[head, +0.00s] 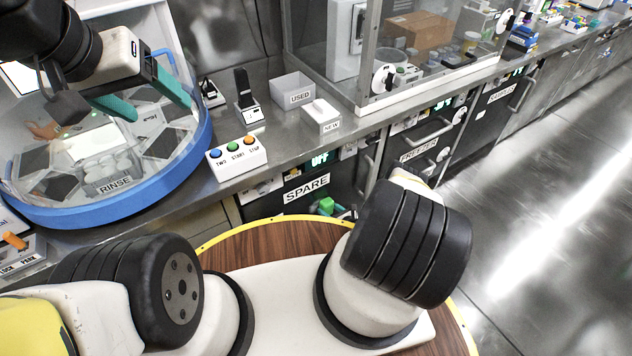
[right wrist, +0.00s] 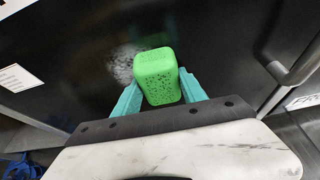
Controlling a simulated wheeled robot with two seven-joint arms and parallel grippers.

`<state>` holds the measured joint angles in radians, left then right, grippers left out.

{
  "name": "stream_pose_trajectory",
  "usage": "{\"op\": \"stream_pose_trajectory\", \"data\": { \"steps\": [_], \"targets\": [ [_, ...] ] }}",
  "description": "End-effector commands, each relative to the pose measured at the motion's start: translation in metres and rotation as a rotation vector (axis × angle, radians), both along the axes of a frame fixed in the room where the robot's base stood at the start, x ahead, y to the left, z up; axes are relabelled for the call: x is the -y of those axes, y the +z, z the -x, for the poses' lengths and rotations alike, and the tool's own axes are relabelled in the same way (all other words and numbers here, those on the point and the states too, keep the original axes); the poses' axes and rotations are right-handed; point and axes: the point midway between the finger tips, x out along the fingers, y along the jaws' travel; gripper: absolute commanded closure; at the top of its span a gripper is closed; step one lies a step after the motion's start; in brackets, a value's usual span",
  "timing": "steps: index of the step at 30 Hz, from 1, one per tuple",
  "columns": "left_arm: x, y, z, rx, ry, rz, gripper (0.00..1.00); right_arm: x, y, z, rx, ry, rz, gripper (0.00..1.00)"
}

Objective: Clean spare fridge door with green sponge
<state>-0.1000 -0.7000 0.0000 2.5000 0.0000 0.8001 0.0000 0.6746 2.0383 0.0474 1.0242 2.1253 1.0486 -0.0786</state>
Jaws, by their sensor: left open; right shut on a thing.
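The spare fridge door (head: 345,178) is black and stands under the bench, below a SPARE label (head: 306,187). In the right wrist view the dark door (right wrist: 222,40) fills most of the picture, with a whitish speckled smudge (right wrist: 121,62) on it. My right gripper (right wrist: 160,80) is shut on the green sponge (right wrist: 155,66), which is in front of the door and partly overlaps the smudge. Whether it touches the door is unclear. The sponge (head: 326,204) also shows small in the head view, beyond my arm. My left gripper (head: 160,108) is open and empty above the blue-rimmed machine.
A door handle (right wrist: 292,72) is at the right in the wrist view. The blue-rimmed round machine (head: 130,212) with a RINSE label stands on the bench at left. A button box (head: 237,158), a USED bin (head: 293,88) and a NEW box (head: 321,115) are on the bench. Open floor (head: 560,230) lies at right.

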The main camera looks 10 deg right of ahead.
Motion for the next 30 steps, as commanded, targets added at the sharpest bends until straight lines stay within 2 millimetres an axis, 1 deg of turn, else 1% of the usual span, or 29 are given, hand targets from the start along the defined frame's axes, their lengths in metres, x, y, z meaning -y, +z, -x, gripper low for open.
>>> {"op": "stream_pose_trajectory", "data": {
  "steps": [3, 9, 13, 21, 30],
  "targets": [
    [0.0, 0.0, 0.0, 0.0, 0.0, 0.0, 0.29, 0.007, 0.001, -0.004, 0.001, -0.001, 0.001, 0.89],
    [0.0, 0.0, 0.0, 0.0, 0.0, 0.0, 0.29, 0.01, 0.001, -0.003, 0.002, -0.002, 0.0, 0.89],
    [0.0, 0.0, 0.0, 0.0, 0.0, 0.0, 0.29, 0.003, 0.0, -0.001, 0.0, -0.002, -0.002, 0.89],
    [0.0, 0.0, 0.0, 0.0, 0.0, 0.0, 0.29, -0.021, 0.0, 0.006, 0.001, -0.001, -0.001, 0.89],
    [0.0, 0.0, 0.0, 0.0, 0.0, 0.0, 0.29, -0.031, 0.001, 0.008, 0.003, 0.001, -0.001, 0.89]
  ]
}}
